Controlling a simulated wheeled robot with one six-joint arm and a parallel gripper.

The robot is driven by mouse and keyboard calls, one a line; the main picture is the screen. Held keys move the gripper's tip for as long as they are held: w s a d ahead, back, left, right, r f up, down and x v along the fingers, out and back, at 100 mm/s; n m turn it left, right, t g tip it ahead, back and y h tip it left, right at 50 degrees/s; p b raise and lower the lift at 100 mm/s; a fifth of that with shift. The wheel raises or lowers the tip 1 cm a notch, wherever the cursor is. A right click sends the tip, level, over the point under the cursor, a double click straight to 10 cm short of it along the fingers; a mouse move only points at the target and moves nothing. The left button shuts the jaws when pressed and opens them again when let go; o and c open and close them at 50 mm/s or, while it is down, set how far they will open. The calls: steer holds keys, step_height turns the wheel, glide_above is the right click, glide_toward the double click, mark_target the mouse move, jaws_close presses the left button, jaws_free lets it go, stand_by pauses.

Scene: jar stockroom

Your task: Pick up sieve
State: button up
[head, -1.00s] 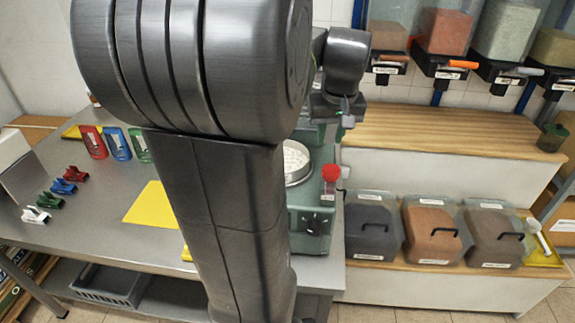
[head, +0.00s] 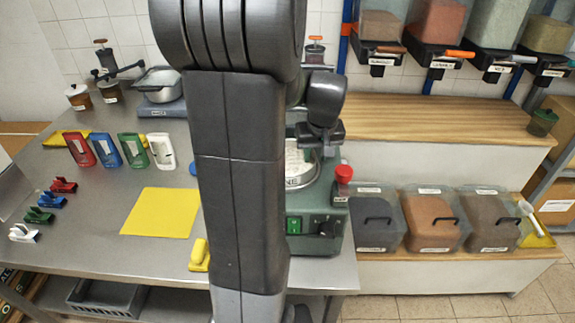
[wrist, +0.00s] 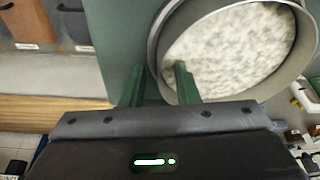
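The sieve is a round metal ring with a pale, speckled surface inside. In the wrist view the sieve (wrist: 232,45) fills the upper right. In the head view the sieve (head: 303,180) sits on top of the green machine (head: 318,215), partly hidden behind my arm. My gripper (wrist: 160,68) has its two green fingers apart. One finger appears outside the near rim and the other overlaps the inside, so the rim lies between them. I cannot tell whether they touch it. In the head view the fingertips are hidden.
A red-capped jar (head: 342,185) stands close by the sieve's right. Clear bins (head: 430,218) line the low shelf at right. The wooden shelf top (head: 430,117) is mostly clear.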

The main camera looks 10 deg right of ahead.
jaws_close()
steer(key=shift+r, duration=0.1)
